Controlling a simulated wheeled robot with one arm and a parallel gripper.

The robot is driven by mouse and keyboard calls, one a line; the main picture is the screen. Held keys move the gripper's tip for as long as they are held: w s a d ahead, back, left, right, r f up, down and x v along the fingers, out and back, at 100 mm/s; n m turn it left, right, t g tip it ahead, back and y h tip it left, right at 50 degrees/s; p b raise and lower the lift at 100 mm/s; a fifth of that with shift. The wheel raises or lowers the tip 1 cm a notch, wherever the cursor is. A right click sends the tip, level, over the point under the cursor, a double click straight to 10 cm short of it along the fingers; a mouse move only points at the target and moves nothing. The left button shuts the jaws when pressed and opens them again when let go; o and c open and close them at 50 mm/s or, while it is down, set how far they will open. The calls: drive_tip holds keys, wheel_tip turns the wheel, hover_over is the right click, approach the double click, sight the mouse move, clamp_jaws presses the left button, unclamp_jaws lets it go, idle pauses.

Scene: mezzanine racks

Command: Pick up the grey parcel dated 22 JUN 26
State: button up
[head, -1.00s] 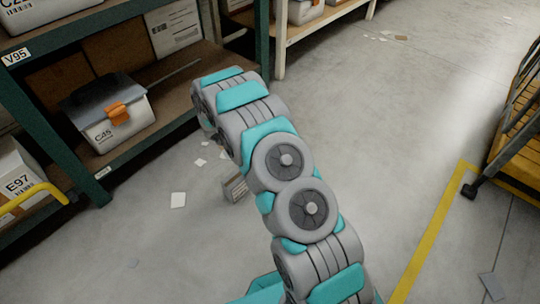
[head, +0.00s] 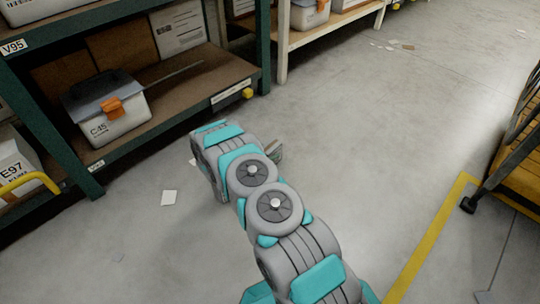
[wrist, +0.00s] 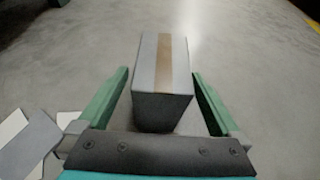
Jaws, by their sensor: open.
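A grey parcel (wrist: 163,110) with a brown tape strip along its top lies on the concrete floor in the wrist view. No date can be read on the faces that show. My gripper (wrist: 160,73) is open, with one green finger on each side of the parcel's near part. A narrow gap shows between the parcel and each finger. In the head view my arm reaches down to the floor and hides the fingers. A small greyish piece shows just beyond the arm there; I cannot tell whether it is the parcel.
A dark green rack (head: 82,178) with a grey-lidded box (head: 118,122) stands at the left. A yellow-decked cart (head: 512,170) stands at the right beyond a yellow floor line (head: 432,237). Loose papers (wrist: 28,145) lie left of my gripper. The floor between rack and cart is mostly clear.

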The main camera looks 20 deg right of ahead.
drive_tip(key=x, duration=0.4)
clamp_jaws()
idle(0.9)
